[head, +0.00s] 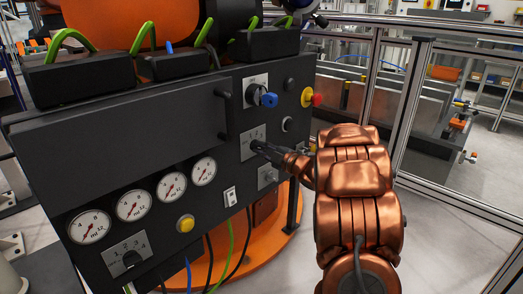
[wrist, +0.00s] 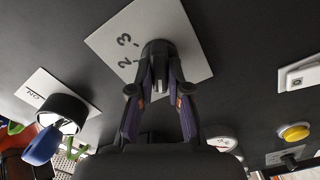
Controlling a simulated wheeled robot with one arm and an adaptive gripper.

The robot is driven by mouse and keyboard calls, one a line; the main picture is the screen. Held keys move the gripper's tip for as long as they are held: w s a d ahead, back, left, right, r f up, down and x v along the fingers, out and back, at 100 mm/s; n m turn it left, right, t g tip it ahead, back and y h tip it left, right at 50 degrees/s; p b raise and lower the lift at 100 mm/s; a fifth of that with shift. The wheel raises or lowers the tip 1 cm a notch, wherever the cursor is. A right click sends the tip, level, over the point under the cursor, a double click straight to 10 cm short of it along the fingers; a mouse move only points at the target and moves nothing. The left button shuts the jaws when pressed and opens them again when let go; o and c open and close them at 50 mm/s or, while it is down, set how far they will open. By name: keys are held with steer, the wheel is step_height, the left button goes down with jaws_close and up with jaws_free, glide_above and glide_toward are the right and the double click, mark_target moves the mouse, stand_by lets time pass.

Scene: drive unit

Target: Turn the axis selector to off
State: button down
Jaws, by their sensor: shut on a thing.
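In the head view the same plate (head: 247,150) is on the right part of the black panel. My gripper (wrist: 160,82) is shut on this knob, one finger on each side. In the head view my gripper (head: 264,147) reaches the knob from the right and hides most of it. The knob's pointer direction cannot be told. A second numbered selector (head: 130,258) is at the panel's lower left.
Close above my gripper is a rotary switch with a blue part (head: 268,99). A red emergency button (head: 314,99) is to its right. Gauges (head: 134,205), a white rocker switch (head: 230,197) and a yellow button (head: 186,222) lie left and below. A fence (head: 408,95) stands right.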

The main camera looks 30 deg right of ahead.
steer(key=shift+a+f, duration=0.1)
steer(key=c, duration=1.1)
jaws_free()
steer(key=v, duration=1.2)
